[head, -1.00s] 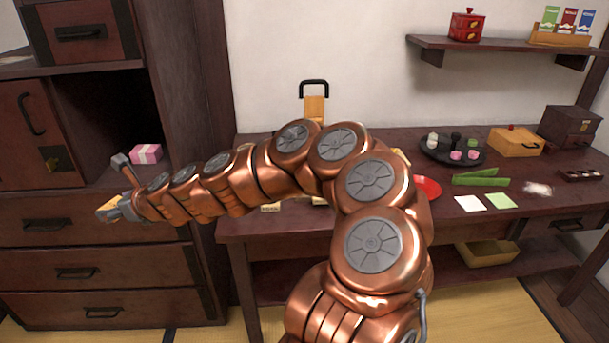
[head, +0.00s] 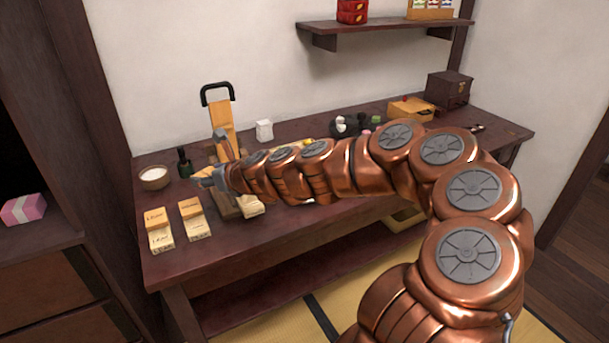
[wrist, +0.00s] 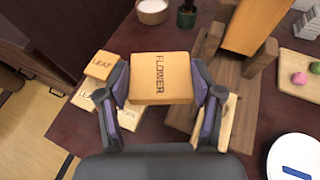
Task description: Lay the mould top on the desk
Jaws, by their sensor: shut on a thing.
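My gripper (wrist: 162,92) is shut on a square orange-tan wooden block marked FLOWER (wrist: 160,67), the mould top, gripped by its sides in the wrist view. In the head view my gripper (head: 207,180) is over the left part of the dark wooden desk (head: 285,228), and the block is mostly hidden. The block appears above the desk surface; the height of the gap is hard to tell. Two pairs of mould pieces lie on the desk: a LEAF pair (head: 157,217) at the left and another pair (head: 190,207) beside it.
A wooden lever press (head: 222,116) with a black handle stands right of my gripper. A white container (head: 264,131) is farther back.

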